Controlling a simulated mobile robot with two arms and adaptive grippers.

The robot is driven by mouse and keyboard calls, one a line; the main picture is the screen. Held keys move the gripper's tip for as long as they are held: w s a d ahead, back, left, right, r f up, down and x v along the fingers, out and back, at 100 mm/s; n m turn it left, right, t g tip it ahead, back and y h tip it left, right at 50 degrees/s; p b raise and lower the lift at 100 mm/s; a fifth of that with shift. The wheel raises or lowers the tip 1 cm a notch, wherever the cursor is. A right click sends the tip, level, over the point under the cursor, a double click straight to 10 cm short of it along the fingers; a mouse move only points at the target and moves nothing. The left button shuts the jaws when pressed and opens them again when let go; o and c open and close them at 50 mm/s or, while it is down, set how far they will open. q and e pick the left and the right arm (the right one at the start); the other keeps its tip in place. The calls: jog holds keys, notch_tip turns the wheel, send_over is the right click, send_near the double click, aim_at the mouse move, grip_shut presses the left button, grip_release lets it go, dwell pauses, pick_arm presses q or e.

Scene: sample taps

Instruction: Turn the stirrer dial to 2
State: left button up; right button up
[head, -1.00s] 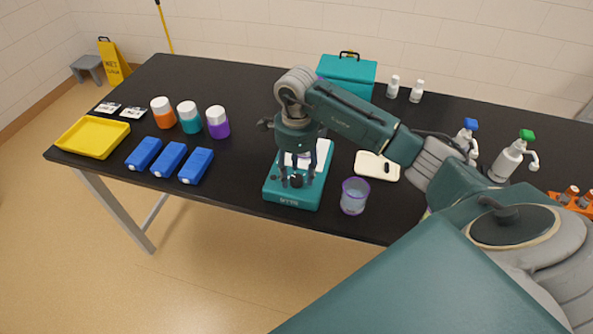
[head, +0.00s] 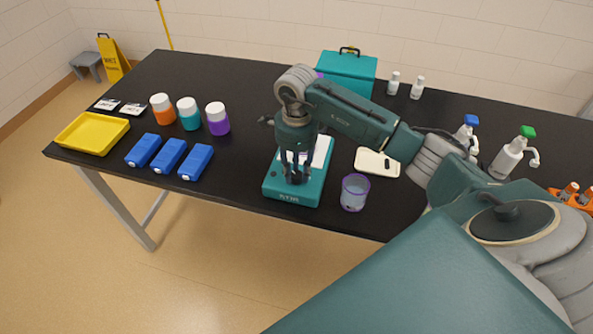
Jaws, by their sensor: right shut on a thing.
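The stirrer (head: 309,188) is a teal box with a white top plate, near the front edge of the black table. Its dark dial (head: 296,178) is on the front part, mostly hidden by my fingers. My right gripper (head: 296,174) points down over the stirrer's front and is shut on the dial. The dial's mark and any numbers around it are too small or covered to read. My left gripper is not in view.
A clear beaker with a purple rim (head: 355,192) stands close to the stirrer's right. A cream device (head: 377,162) lies behind it. Blue boxes (head: 170,157) and lidded jars (head: 189,114) are to the left. A teal case (head: 346,73) stands behind my arm.

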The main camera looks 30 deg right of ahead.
aim_at(296, 174)
jog(key=m+b, duration=0.2)
jog(key=m, duration=0.1)
jog(key=shift+f+m, duration=0.1)
jog(key=shift+m, duration=0.3)
jog(key=m+b, duration=0.1)
jog(key=m, duration=0.3)
jog(key=shift+m+b, duration=0.3)
jog(key=m+b, duration=0.1)
jog(key=m, duration=0.3)
jog(key=shift+m, duration=0.3)
jog(key=shift+m+b, duration=0.4)
jog(key=shift+m, duration=1.7)
jog(key=o, duration=1.2)
jog(key=shift+c, duration=0.2)
notch_tip(296, 174, up, 12)
